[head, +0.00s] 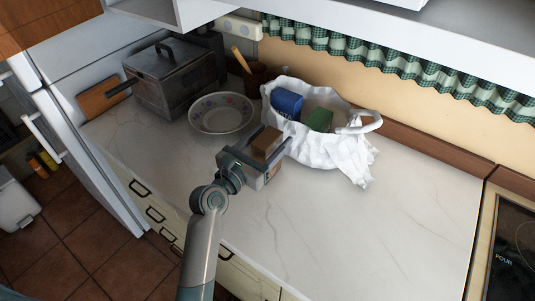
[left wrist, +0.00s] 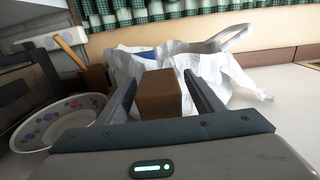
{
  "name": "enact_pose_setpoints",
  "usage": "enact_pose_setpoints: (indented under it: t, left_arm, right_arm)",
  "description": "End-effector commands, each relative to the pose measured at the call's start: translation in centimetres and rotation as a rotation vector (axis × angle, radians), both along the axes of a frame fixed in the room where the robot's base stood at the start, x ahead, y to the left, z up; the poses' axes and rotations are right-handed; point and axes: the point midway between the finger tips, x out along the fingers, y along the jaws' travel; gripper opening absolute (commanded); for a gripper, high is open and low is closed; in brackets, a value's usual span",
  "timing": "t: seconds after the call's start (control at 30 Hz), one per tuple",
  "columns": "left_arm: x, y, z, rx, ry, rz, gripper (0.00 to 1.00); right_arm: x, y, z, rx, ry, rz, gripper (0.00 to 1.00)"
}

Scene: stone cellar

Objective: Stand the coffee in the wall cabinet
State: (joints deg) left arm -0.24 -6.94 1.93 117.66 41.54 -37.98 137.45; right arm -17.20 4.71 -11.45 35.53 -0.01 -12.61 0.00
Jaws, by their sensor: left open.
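A brown box (head: 267,139), which may be the coffee though I can read no label, stands on the counter in front of the white bag (head: 311,151). My left gripper (head: 270,143) is open, with one finger on each side of the box. In the left wrist view the brown box (left wrist: 160,92) is upright between the fingers (left wrist: 159,84), with gaps visible beside it. The white wall cabinet (head: 420,32) hangs above the counter, and part of it shows at the top left (head: 149,9). My right gripper is out of view.
The bag holds a blue package (head: 287,104) and a green one (head: 319,119). A patterned bowl (head: 221,114) is left of my gripper, with a dark metal pot (head: 172,81) behind it. The counter's right part (head: 400,205) is clear. A hob (head: 514,245) is far right.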

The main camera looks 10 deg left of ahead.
Motion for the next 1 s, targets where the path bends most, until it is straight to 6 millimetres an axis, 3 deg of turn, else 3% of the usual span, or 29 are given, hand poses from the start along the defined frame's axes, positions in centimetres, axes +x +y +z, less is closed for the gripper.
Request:
enact_pose_setpoints:
  t: [0.23, 0.73, 1.0]
  left_arm:
    - [2.3, -0.9, 0.0, 0.0, 0.0, 0.0, 0.61]
    - [2.4, -1.0, -0.1, -0.001, 0.0, 0.001, 0.61]
    - [2.4, -1.0, -0.1, -0.001, 0.0, 0.001, 0.0]
  right_arm:
    - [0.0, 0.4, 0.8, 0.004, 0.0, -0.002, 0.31]
    - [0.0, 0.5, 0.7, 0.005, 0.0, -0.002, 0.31]
    - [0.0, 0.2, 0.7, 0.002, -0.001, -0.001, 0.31]
